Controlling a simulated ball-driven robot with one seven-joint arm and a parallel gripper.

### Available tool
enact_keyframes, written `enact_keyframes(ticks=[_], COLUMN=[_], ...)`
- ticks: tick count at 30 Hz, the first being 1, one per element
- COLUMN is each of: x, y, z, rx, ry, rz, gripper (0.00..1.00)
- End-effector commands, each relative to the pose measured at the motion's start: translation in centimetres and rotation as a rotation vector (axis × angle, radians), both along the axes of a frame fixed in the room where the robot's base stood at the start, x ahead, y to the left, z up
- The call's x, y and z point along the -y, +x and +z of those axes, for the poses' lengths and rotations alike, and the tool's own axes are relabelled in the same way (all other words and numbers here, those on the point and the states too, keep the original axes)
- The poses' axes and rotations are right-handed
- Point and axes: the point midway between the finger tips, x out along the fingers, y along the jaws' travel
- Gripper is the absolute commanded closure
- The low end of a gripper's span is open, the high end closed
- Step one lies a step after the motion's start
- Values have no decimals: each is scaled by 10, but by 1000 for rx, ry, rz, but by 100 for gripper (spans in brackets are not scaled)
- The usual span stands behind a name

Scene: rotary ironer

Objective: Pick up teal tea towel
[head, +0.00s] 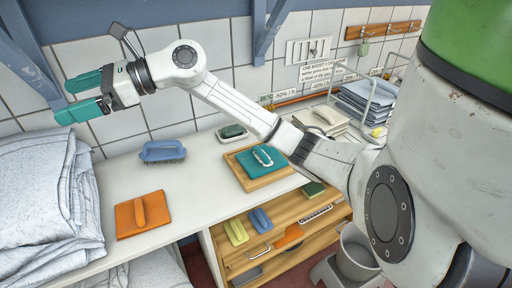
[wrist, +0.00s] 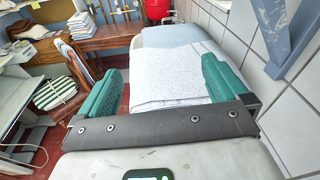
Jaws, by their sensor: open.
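A folded teal tea towel (head: 250,168) with a raised, pale-marked handle-like loop on top lies on a wooden board (head: 238,157) on the white counter, in the middle of the head view. My gripper (head: 74,97) has teal fingers and is open and empty. It is raised at the upper left, well to the left of the towel and apart from it, pointing left. In the wrist view, the two fingers of my gripper (wrist: 164,70) stand wide apart with nothing between them close up. The towel does not show in the wrist view.
An orange piece with a handle (head: 128,222), a blue brush (head: 163,151) and a dish with a dark green piece (head: 232,131) share the white counter (head: 103,180). White folded linen (head: 45,200) stands at left. Wooden drawers (head: 285,215) lie below. The tiled wall is behind.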

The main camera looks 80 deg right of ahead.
Motion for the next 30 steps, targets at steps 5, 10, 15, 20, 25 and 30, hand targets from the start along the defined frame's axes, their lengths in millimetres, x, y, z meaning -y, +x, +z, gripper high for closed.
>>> enact_keyframes(ticks=[5, 10, 15, 20, 25, 30], x=[118, 211, 258, 271, 270, 270], y=[-72, -181, -263, -293, -293, -292], z=[-115, -174, -191, -198, -221, -243], rx=[-443, -854, -1122, -1218, -1216, -1215], ry=[-489, -714, -781, -791, -787, -789], rz=[-38, -35, -22, -13, -10, -11], gripper=[0, 0, 0, 0, 0, 0])
